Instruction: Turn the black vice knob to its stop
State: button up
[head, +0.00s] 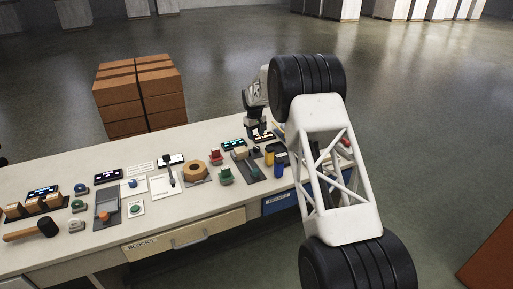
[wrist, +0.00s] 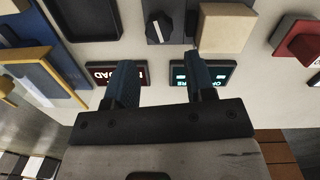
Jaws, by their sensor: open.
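The black vice knob (wrist: 160,26), with a pale pointer line, sits on a dark grey plate beside a beige block (wrist: 228,28) at the top of the wrist view. In the head view the beige block (head: 240,151) stands near the right end of the bench, and the knob (head: 257,150) is small beside it. My gripper (wrist: 160,64) is open and empty. Its two dark fingers are spread, with the knob beyond their tips and apart from them. In the head view my gripper (head: 259,127) is at the bench's far edge, and its fingers are too small to make out.
A red lit display (wrist: 118,75) and a teal one (wrist: 202,75) lie near the fingers. A red part (wrist: 300,45) is at the right and a blue-and-yellow frame (wrist: 38,80) at the left. The bench (head: 60,255) holds several other fixtures. Brown blocks (head: 138,95) stand behind it.

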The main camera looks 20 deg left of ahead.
aim_at(256, 147)
jog(key=shift+d+m+y, duration=0.3)
jog(key=shift+m, duration=0.5)
jog(key=shift+f, duration=3.85)
jog(key=c, duration=0.7)
